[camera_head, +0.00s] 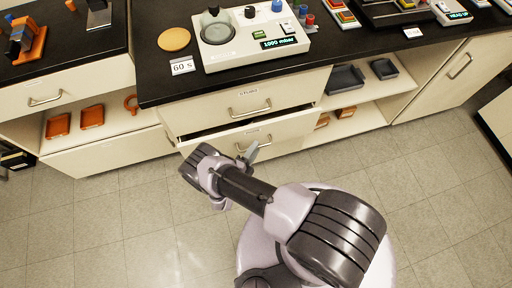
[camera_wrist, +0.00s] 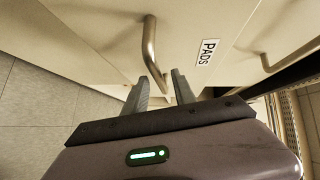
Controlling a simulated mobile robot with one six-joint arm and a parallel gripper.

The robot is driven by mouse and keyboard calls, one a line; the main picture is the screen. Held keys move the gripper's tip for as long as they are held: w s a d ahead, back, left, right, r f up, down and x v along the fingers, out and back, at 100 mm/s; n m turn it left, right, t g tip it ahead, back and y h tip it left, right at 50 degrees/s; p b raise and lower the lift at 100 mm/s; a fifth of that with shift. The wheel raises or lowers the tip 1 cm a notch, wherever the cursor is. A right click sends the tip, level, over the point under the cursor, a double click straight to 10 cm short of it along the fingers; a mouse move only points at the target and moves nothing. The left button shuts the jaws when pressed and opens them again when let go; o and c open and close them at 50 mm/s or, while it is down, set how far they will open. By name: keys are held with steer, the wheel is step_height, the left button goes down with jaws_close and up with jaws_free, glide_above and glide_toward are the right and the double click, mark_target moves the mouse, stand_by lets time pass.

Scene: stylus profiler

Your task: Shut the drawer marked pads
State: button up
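The pads drawer (camera_head: 213,145) is the lower cream drawer under the black bench. It stands partly open, with a dark gap along its top edge. Its PADS label (camera_wrist: 206,53) reads clearly in the wrist view. Its metal bar handle (camera_wrist: 149,45) is just ahead of my gripper (camera_wrist: 160,77); it also shows in the head view (camera_head: 240,147), partly hidden by the gripper. My gripper's two grey fingers are apart, close to the drawer front. One end of the handle appears in line with the gap between them; I cannot tell whether they touch it.
A closed upper drawer (camera_head: 205,109) with its own handle (camera_head: 250,108) is directly above. An open shelf with grey trays (camera_head: 345,79) is to the right, and one with orange trays (camera_head: 92,116) to the left. The tiled floor (camera_head: 140,220) in front is clear.

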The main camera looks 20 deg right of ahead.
steer(key=shift+x, duration=0.85)
jaws_close()
stand_by(0.8)
